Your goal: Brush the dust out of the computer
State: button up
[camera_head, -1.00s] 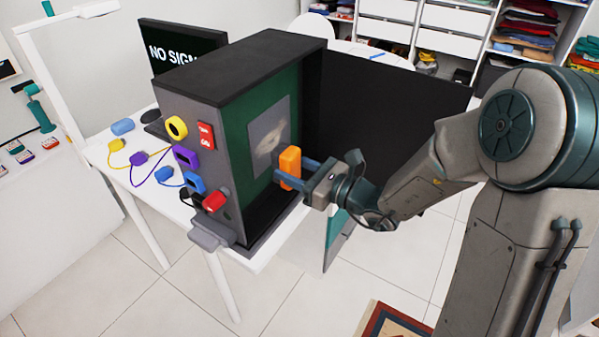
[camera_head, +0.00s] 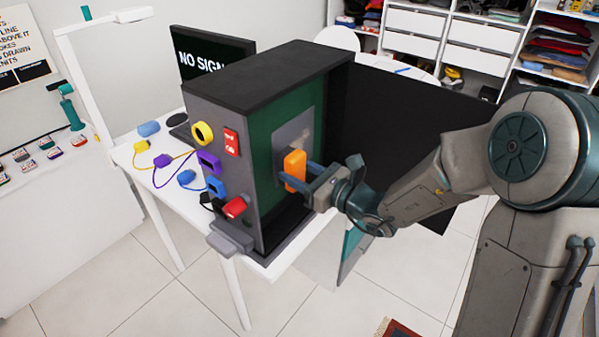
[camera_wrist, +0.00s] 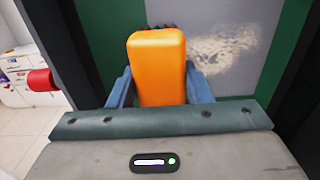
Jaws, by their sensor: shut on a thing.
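The computer (camera_head: 262,88) is a large dark open case standing on a white table, with a green board inside. A grey plate (camera_head: 296,130) on that board carries a pale patch of dust (camera_wrist: 222,48), which shows clearly in the wrist view. My gripper (camera_head: 302,172) is shut on an orange brush (camera_head: 294,168), and the orange handle (camera_wrist: 157,65) also fills the middle of the wrist view. Dark bristles (camera_wrist: 165,27) show just past the handle, at the plate left of the dust. I cannot tell whether they touch it.
A black side panel (camera_head: 410,125) stands open to the right of the case. Coloured plugs (camera_head: 208,162) and a red plug (camera_head: 234,207) stick out of the case's left face. A white table (camera_head: 150,170) carries loose cables. A monitor (camera_head: 215,58) stands behind.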

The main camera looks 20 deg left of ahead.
jog(key=shift+x, duration=0.9)
jog(key=shift+w, duration=0.1)
